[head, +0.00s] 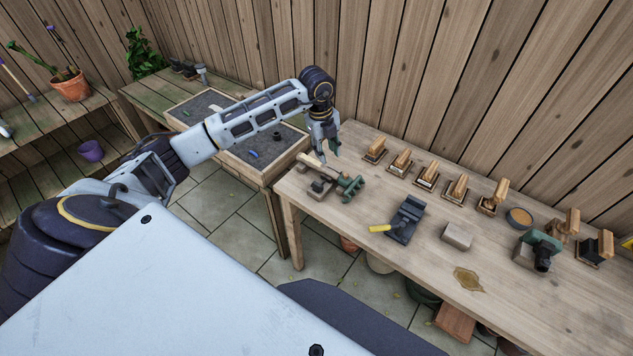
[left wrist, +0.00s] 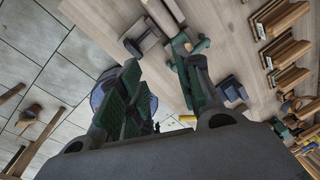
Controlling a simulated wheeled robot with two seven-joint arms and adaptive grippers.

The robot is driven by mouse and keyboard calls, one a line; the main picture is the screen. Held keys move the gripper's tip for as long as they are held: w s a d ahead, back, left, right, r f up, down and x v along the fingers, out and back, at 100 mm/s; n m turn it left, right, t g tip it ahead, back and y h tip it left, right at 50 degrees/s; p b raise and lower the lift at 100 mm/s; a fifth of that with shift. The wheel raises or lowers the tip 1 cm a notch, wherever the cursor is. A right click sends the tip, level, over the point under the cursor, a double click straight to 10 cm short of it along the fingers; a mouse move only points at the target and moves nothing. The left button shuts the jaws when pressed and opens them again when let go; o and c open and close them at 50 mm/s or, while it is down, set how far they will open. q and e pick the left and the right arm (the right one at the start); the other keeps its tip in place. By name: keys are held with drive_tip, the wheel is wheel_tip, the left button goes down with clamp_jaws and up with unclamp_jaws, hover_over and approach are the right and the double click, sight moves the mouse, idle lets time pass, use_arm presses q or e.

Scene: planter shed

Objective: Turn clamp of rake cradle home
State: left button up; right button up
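A small wooden cradle (head: 318,184) stands at the near left corner of the workbench, with a green clamp (head: 352,186) at its right side. My left gripper (head: 329,154) hangs just above and behind the cradle, fingers pointing down and apart. In the left wrist view the open fingers (left wrist: 160,85) have green pads, with nothing held between them. The cradle's wooden bar (left wrist: 161,16) shows beyond them, and a green part (left wrist: 181,43), apparently the clamp, is partly hidden by the right finger. I cannot tell whether gripper and clamp touch. My right gripper is not in view.
On the workbench (head: 440,285), a dark vise (head: 405,219) with a yellow handle lies right of the cradle. Beyond are a pale block (head: 457,236), several wooden brushes along the back and a bowl (head: 519,217). A gravel tray (head: 265,148) stands left, under my arm.

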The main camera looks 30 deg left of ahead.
sight(316, 183)
use_arm(q)
drive_tip(key=s+n, duration=0.1)
drive_tip(key=a+n+g, duration=0.1)
drive_tip(key=n, duration=0.1)
drive_tip(key=s+a+n+y, duration=0.1)
drive_tip(key=shift+s+f+n, duration=0.15)
drive_tip(key=shift+s+n, duration=0.15)
drive_tip(key=shift+n, duration=0.1)
drive_tip(key=shift+f, duration=0.1)
drive_tip(key=shift+f+p, duration=1.2)
drive_tip(key=shift+f, duration=5.6)
drive_tip(key=shift+c, duration=0.3)
clamp_jaws()
